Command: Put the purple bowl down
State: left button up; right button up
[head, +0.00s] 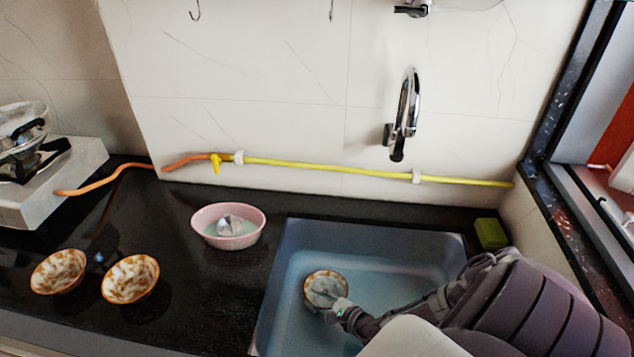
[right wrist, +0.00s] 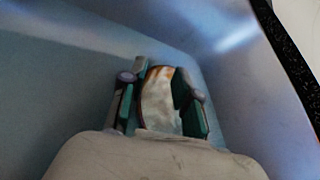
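No clearly purple bowl shows. A small cream bowl with an orange-brown pattern and rim (head: 325,288) is inside the blue-grey sink, tilted, at the tip of my right gripper (head: 332,309). In the right wrist view the bowl (right wrist: 160,104) fills the space between the two fingers of my right gripper (right wrist: 163,108), which is shut on it. I cannot tell whether the bowl touches the sink floor. A pink bowl (head: 211,227) with a pale object inside stands on the black counter left of the sink. My left gripper is not in view.
The sink (head: 285,262) has bare floor around the bowl. Two more patterned bowls (head: 58,272) (head: 130,279) stand on the counter at left. A green sponge (head: 490,234) lies by the sink's back right corner. A tap (head: 405,115) hangs above. A stove (head: 50,185) is far left.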

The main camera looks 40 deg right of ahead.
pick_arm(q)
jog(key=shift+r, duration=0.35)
pick_arm(e)
jog(key=a+v, duration=0.1)
jog(key=v, duration=1.1)
jog(key=shift+d+r, duration=0.35)
jog(key=shift+d, duration=0.1)
